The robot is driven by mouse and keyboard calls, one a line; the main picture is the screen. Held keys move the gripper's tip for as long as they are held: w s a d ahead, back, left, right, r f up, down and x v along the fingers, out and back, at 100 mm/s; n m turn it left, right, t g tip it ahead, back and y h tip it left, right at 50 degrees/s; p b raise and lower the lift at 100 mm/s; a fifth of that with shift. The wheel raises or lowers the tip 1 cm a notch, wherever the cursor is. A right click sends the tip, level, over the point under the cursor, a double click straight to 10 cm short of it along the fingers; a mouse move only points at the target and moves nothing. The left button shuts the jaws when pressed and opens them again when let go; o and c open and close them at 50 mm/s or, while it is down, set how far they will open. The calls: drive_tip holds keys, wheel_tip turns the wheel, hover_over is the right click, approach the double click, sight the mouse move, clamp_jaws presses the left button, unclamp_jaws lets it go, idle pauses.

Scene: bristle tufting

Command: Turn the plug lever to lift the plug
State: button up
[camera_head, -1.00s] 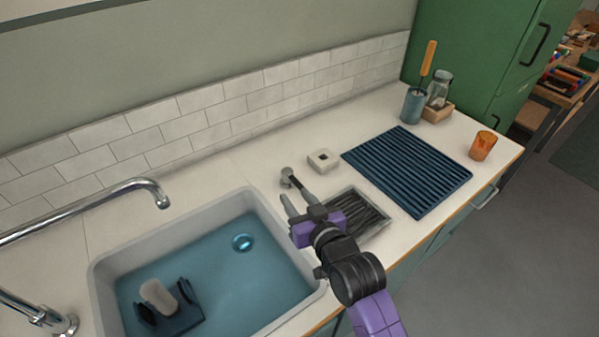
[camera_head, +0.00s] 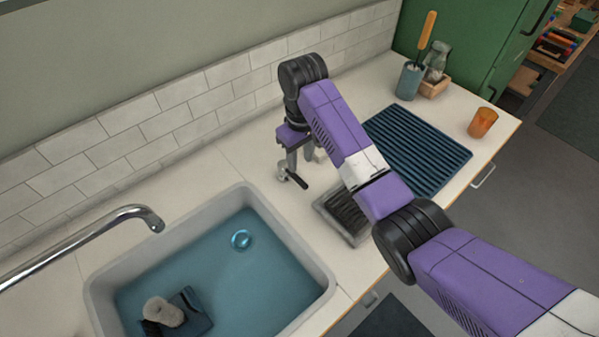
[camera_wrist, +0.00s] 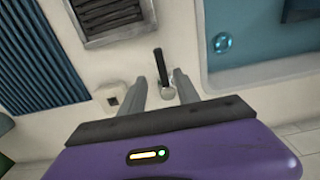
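The plug lever (camera_head: 297,180) stands on the counter beside the sink's right rim, with a metal knob base and a dark handle. In the wrist view its dark handle (camera_wrist: 159,62) points away from my gripper. My gripper (camera_head: 299,164) hangs over the lever, fingers pointing down. In the wrist view my gripper (camera_wrist: 161,84) is open, with one finger on each side of the lever's base end. I cannot tell whether either finger touches it. The round plug (camera_head: 241,239) shows as a bright ring in the sink's water; it also shows in the wrist view (camera_wrist: 222,42).
The sink (camera_head: 252,198) holds blue water and a pale lump (camera_head: 163,312) on a dark piece. A ribbed tray (camera_head: 338,225), a small white block (camera_wrist: 111,96), a blue drying mat (camera_head: 428,150) and an orange cup (camera_head: 482,122) share the counter. The tiled wall stands behind.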

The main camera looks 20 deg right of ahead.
sight(302, 182)
drive_tip(key=shift+s, duration=0.4)
drive_tip(key=shift+f, duration=0.35)
drive_tip(key=shift+f+p, duration=0.3)
drive_tip(key=shift+f, duration=3.25)
clamp_jaws()
